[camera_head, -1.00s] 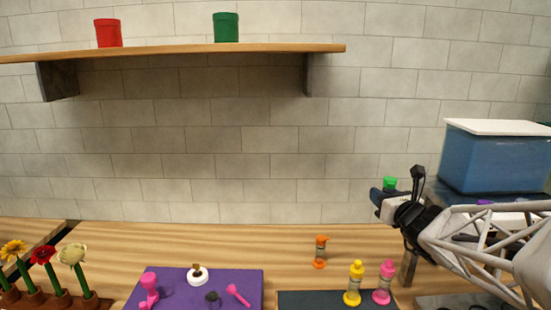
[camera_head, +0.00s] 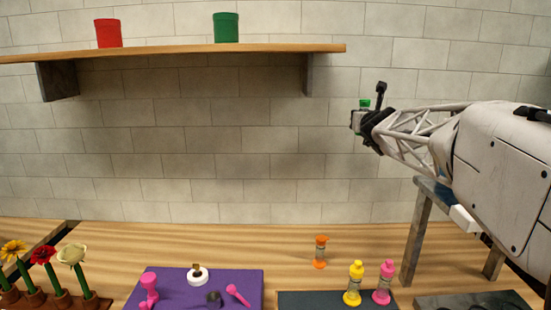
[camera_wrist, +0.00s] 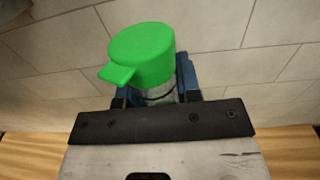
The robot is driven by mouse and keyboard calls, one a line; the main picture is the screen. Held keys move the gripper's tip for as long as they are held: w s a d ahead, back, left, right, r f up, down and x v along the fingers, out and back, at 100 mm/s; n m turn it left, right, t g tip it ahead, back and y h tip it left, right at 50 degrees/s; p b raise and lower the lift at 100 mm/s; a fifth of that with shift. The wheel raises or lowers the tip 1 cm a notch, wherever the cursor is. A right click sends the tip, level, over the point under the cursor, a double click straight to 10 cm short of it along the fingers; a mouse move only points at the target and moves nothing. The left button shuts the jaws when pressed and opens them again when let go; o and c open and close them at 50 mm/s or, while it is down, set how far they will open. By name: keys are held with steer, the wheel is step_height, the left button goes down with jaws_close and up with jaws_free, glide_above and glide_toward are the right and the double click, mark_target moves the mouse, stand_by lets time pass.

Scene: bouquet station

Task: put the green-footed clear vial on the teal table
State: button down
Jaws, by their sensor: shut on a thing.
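My gripper (camera_head: 358,122) is shut on a clear vial with a bright green end (camera_head: 365,103), raised high in front of the wall. In the wrist view the green end (camera_wrist: 143,54), with a side tab, points up above the blue fingers. Little of the clear body (camera_wrist: 158,95) shows between them. A raised blue-grey table (camera_head: 440,191) on legs stands at the right, mostly hidden by my arm; I cannot tell its exact colour.
A purple mat (camera_head: 180,290) holds small items. A shelf (camera_head: 170,50) hangs above. The counter's back middle is clear.

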steer(key=shift+h, duration=0.3)
steer(key=shift+w+a+r, duration=0.3)
steer(key=shift+w+r, duration=0.4)
steer(key=shift+r, duration=0.15)
steer(key=shift+w+a+r, duration=0.3)
steer(key=shift+w+r, duration=0.4)
steer(key=shift+r, duration=0.1)
steer(key=shift+a, duration=0.15)
steer(key=shift+a, duration=3.35)
steer(key=shift+f, duration=0.1)
